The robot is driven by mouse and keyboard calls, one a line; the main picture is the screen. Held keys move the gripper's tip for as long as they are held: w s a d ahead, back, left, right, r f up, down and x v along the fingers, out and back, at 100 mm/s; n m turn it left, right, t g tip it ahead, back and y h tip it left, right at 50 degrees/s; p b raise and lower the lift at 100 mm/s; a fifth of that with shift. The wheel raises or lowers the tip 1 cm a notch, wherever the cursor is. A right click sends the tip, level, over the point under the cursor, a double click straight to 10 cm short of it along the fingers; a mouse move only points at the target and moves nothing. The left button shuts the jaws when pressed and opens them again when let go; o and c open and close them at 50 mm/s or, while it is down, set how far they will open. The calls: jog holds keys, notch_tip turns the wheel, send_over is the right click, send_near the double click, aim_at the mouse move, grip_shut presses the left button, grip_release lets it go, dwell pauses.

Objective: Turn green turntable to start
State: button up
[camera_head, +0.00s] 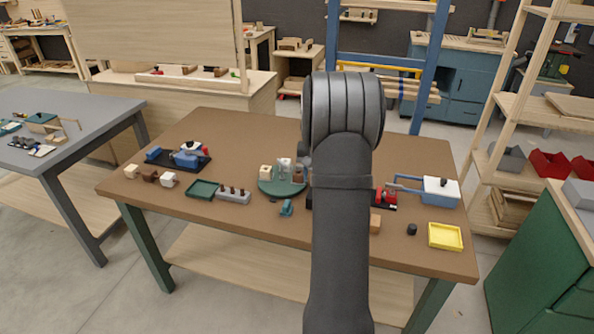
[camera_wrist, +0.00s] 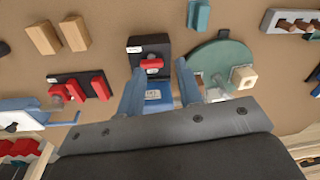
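The green turntable (camera_head: 270,188) is a round disc on the brown table, just left of my arm in the head view. It carries a pale wooden block (camera_head: 265,171), a grey-white piece (camera_head: 284,164) and a brownish block. In the wrist view the green turntable (camera_wrist: 215,55) lies right of my gripper (camera_wrist: 155,78), and the pale block (camera_wrist: 243,77) has a hole in it. My fingers are apart, with nothing seen gripped. Beyond and between them is a black base with a red knob (camera_wrist: 151,63); contact cannot be told. My arm hides the gripper in the head view.
A small teal piece (camera_head: 286,208) lies in front of the turntable. A grey rack with dark pegs (camera_head: 233,196) and a dark green tray (camera_head: 202,189) stand left. Two wooden blocks (camera_wrist: 74,33), red clamps (camera_wrist: 82,87) and a yellow tray (camera_head: 445,237) are on the other side.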

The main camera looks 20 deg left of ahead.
aim_at(282, 162)
jog(key=w+a+r+n+t+y, duration=0.2)
jog(key=w+a+r+n+y, duration=0.1)
jog(key=w+a+r+n, duration=0.7)
jog(key=a+f, duration=0.1)
jog(key=f, duration=0.4)
jog(key=w+a+f+m, duration=0.1)
jog(key=f, duration=0.4)
jog(key=a+f+m, duration=0.1)
jog(key=a+f, duration=0.1)
jog(key=f, duration=0.3)
jog(key=shift+w+f, duration=0.2)
jog(key=shift+w, duration=0.2)
grip_shut()
